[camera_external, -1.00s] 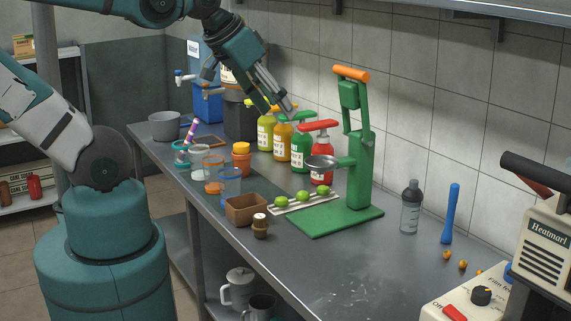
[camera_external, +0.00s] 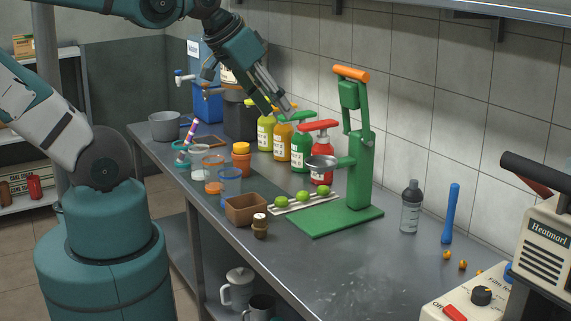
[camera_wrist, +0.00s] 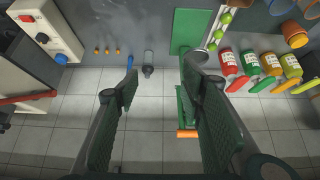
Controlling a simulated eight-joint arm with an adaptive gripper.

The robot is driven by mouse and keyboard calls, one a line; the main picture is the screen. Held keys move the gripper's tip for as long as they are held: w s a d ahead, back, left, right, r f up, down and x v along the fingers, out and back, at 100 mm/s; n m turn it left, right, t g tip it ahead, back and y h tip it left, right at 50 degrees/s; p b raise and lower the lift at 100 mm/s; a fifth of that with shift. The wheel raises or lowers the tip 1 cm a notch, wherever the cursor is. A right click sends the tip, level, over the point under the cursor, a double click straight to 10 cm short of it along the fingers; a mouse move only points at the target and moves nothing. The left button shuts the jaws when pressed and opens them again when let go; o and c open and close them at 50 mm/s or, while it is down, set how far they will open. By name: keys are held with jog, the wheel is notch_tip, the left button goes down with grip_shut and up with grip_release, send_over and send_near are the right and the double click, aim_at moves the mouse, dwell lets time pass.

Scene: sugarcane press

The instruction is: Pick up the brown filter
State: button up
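A brown, square, open-topped box (camera_external: 244,209) sits near the front edge of the table, left of the green press. A small dark brown jar with a white top (camera_external: 260,228) stands just in front of it. I cannot tell for certain which is the filter. My gripper (camera_external: 277,106) is in the air above the back of the table, near the bottles, apart from both brown items. In the wrist view my gripper (camera_wrist: 160,72) has its fingers spread with nothing between them. Neither brown item is clearly seen there.
The green press (camera_external: 357,165) stands right of the box, with limes (camera_external: 302,197) on a tray between them. Several sauce bottles (camera_external: 283,139) stand below my gripper. Cups (camera_external: 230,182) stand left of the box.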

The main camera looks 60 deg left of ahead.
jog(key=shift+f, duration=0.1)
jog(key=m+g+b, duration=0.7)
jog(key=m+b, duration=0.4)
jog(key=m, duration=1)
send_over(260, 216)
notch_tip(260, 216, down, 31)
jog(key=shift+w+d+r, duration=0.1)
jog(key=shift+d+r, duration=0.05)
jog(key=shift+r, duration=0.05)
jog(key=shift+f+m, duration=0.3)
jog(key=shift+m, duration=0.1)
jog(key=shift+f, duration=0.1)
jog(key=shift+f, duration=1.2)
